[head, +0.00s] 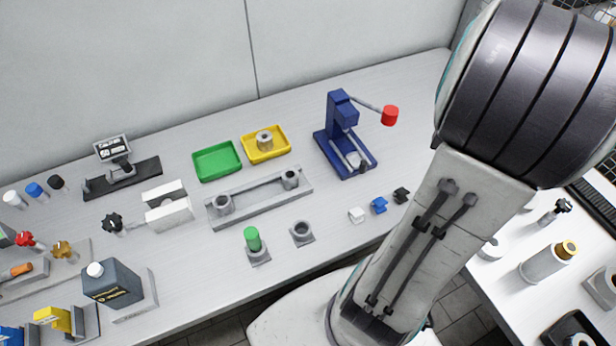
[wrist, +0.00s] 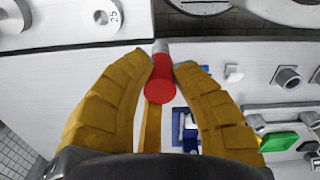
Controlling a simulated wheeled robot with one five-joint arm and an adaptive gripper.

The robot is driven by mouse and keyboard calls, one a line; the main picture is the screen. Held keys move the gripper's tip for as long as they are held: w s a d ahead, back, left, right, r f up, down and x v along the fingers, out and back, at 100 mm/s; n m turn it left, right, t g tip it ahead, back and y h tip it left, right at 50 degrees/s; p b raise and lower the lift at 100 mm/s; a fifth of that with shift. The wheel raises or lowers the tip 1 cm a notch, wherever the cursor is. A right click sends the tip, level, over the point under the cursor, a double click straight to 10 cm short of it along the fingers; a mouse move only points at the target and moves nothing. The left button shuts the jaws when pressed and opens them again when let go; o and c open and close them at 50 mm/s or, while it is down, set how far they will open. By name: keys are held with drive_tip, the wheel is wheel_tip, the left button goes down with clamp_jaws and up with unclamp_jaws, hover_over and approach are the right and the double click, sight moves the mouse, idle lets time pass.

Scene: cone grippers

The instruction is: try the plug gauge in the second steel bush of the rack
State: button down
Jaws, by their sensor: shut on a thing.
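In the wrist view my gripper (wrist: 162,66) is shut on a plug gauge (wrist: 159,90) with a red handle and a grey steel end. The gauge is held in the air, away from the rack. The rack (head: 258,199) is a long grey frame with one steel bush (head: 222,205) near its left end and another steel bush (head: 290,179) near its right end. Part of the rack (wrist: 290,106) shows at the right of the wrist view. My gripper is outside the head view. A green-handled gauge (head: 252,239) stands upright in a grey block in front of the rack.
An empty grey socket block (head: 302,233) stands beside the green gauge. Behind the rack are a green tray (head: 200,176) and a yellow tray (head: 283,149) with a steel bush (head: 264,139). A blue press (head: 340,125) with a red-knobbed lever stands right of them. Small cubes (head: 379,205) lie in front.

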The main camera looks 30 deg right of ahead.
drive_tip(key=shift+w+a, duration=0.15)
drive_tip(key=shift+a, duration=0.05)
drive_tip(key=shift+w+a, duration=0.25)
drive_tip(key=w+a, duration=1.2)
drive_tip(key=a, duration=0.1)
drive_tip(key=shift+w+a, duration=0.2)
drive_tip(key=shift+w, duration=0.05)
idle(5.4)
drive_tip(key=shift+w+a, duration=0.2)
drive_tip(key=shift+a, duration=0.05)
drive_tip(key=shift+w+a, duration=0.3)
